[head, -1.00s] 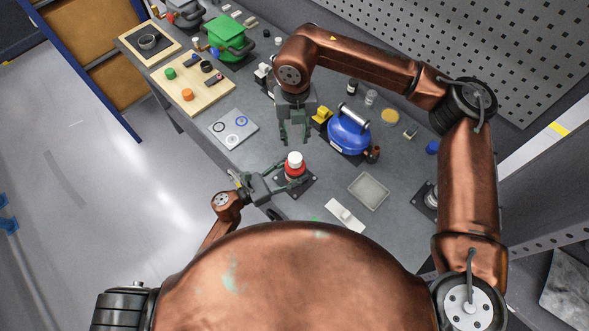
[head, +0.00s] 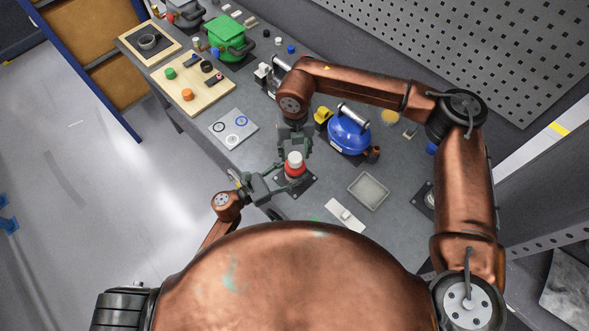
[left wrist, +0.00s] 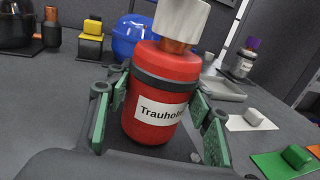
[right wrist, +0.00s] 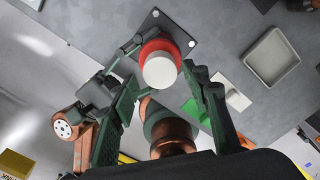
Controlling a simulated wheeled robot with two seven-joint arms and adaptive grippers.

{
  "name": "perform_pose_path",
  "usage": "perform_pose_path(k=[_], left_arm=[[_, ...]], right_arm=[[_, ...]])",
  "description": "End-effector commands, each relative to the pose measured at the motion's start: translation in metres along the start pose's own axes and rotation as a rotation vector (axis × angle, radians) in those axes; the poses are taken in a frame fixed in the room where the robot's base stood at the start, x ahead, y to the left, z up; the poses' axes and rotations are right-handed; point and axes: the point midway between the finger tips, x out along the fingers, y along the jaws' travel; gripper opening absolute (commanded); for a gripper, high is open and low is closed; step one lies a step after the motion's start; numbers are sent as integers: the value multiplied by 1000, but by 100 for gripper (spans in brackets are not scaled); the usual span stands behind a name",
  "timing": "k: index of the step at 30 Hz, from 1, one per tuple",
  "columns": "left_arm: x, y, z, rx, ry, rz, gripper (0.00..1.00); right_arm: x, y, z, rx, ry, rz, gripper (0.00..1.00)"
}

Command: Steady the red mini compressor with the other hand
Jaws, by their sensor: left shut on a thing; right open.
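The red mini compressor (head: 295,171) stands upright on a dark mounting plate, with a pale cap on top. My left gripper (head: 284,183) is shut on its body from the lower left. In the left wrist view the red body (left wrist: 160,105), with a white label, stands between the green-padded fingers (left wrist: 157,118). My right gripper (head: 294,146) is open just behind and above it. In the right wrist view the cap and red rim (right wrist: 160,62) appear beyond and between the spread fingers (right wrist: 163,85); I see no contact by this gripper.
A blue compressor (head: 347,134) sits behind and to the right. A grey tray (head: 369,190) and a white block on a white plate (head: 345,215) lie to the right. A plate with rings (head: 233,128) and a wooden board (head: 176,88) lie left. A perforated wall stands behind.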

Motion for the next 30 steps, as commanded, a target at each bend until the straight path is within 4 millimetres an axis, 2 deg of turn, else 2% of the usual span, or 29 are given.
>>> perform_pose_path(k=[3, 9, 21, 30], left_arm=[[-1, 0, -4, -1, 7, 2, 19], [-1, 0, -4, -1, 7, 2, 19], [-1, 0, -5, -1, 9, 2, 19], [-2, 0, -6, -2, 10, 2, 19]], right_arm=[[16, 0, 0, 0, 1, -1, 43], [31, 0, 0, 1, 1, 0, 43], [35, 0, 0, 0, 0, -1, 42], [35, 0, 0, 0, 0, -1, 21]])
